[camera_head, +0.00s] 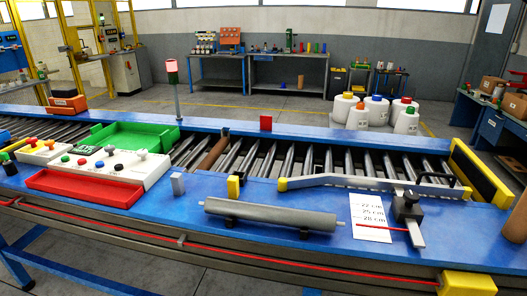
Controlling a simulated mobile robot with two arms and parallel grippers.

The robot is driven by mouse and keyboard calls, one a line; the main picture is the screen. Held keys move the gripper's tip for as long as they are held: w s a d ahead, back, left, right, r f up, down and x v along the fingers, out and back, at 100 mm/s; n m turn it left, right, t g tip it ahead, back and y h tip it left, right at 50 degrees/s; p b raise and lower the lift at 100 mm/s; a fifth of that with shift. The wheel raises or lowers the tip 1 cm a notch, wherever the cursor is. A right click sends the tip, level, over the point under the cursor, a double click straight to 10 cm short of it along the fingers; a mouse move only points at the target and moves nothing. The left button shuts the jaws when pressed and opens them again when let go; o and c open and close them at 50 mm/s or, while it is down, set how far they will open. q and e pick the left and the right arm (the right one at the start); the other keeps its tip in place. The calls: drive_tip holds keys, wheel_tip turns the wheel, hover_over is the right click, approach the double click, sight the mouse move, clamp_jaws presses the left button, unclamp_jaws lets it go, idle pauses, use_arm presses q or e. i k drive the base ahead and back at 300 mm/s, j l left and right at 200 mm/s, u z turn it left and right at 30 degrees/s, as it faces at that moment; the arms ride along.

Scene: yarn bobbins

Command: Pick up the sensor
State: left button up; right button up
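A dark block with a knob (407,207), which looks like the sensor, sits on a grey metal bar (416,234) at the right of the blue conveyor frame. A thin red line runs left from it across a white card (369,222) printed with lengths in cm. A small grey block (178,184) stands on the frame further left; I cannot tell what it is. Neither of my grippers shows in the head view.
A grey cylinder (270,215) lies on dark supports at the frame's front. A white control panel (100,163), a red tray (85,188) and a green tray (135,136) are at left. Metal rollers (310,160) run behind. Blue surface is bare left of the cylinder.

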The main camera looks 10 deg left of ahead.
sight(233, 181)
drive_tip(key=i+l+u, duration=0.15)
drive_tip(key=l, duration=0.2)
drive_tip(key=i+l+u, duration=0.35)
drive_tip(key=l, duration=0.4)
drive_tip(key=i, duration=0.1)
